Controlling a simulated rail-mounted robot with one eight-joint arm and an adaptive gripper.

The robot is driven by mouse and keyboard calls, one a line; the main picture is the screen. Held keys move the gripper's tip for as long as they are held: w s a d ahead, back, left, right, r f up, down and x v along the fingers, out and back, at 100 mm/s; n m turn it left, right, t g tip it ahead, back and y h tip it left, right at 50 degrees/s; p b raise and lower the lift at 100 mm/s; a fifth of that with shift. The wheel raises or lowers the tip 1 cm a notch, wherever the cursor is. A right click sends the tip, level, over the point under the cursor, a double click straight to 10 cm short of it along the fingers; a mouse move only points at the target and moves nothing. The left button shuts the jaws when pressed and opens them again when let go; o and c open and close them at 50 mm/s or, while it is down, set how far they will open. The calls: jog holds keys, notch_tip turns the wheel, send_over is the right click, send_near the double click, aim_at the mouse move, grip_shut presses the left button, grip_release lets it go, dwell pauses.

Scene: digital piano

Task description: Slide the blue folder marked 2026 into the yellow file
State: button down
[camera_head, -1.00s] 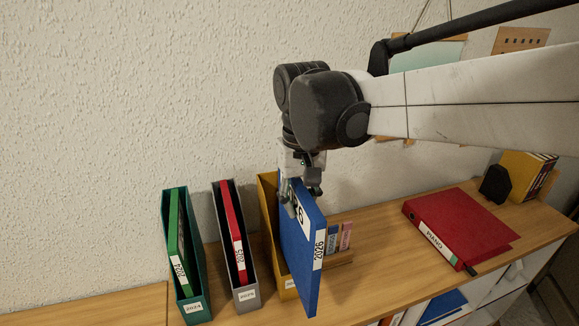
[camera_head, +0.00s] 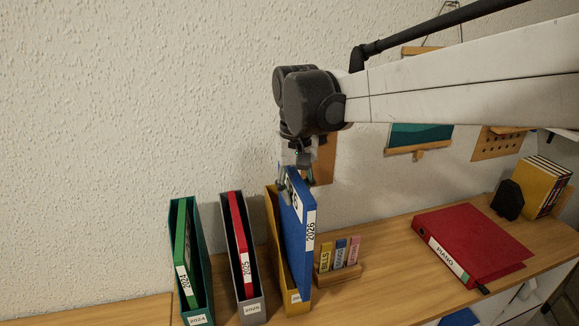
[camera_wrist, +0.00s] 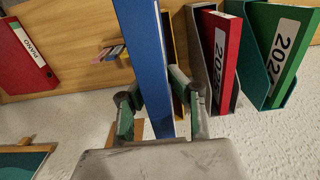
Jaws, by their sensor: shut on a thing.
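The blue folder marked 2026 (camera_head: 299,232) is upright and held at its top edge by my gripper (camera_head: 296,180). In the wrist view, the two fingers (camera_wrist: 155,105) are shut on either side of the folder (camera_wrist: 150,55). The yellow file (camera_head: 273,238) stands on the wooden top. The folder lines up with the yellow file's mouth, and its lower end meets the file's low front (camera_head: 297,306). The folder hides much of the opening, so I cannot tell how deep it sits. A strip of the yellow file shows beside the folder in the wrist view (camera_wrist: 178,78).
A grey file (camera_head: 252,309) with a red folder and a green file (camera_head: 203,265) with a green folder stand to the left. A small rack (camera_head: 340,273) with labelled blocks stands close on the right. A red PIANO binder (camera_head: 470,243) lies farther right.

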jog(key=shift+w+a+f, duration=0.1)
jog(key=shift+w+a, duration=0.15)
jog(key=shift+w, duration=0.65)
jog(key=shift+w+a, duration=0.2)
jog(key=shift+w, duration=0.7)
jog(key=shift+w+a+f, duration=0.1)
jog(key=shift+w+a, duration=0.05)
jog(key=shift+w, duration=0.55)
jog(key=shift+w+a+f, duration=0.1)
jog(key=shift+w+a, duration=0.05)
jog(key=shift+w, duration=0.55)
jog(key=shift+f+b, duration=3.65)
jog(key=shift+f, duration=1.9)
jog(key=shift+f+b, duration=1.05)
jog(key=shift+f, duration=0.45)
jog(key=c, duration=1.6)
grip_release()
jog(key=shift+c, duration=0.7)
jog(key=shift+o, duration=0.5)
jog(key=shift+r, duration=0.15)
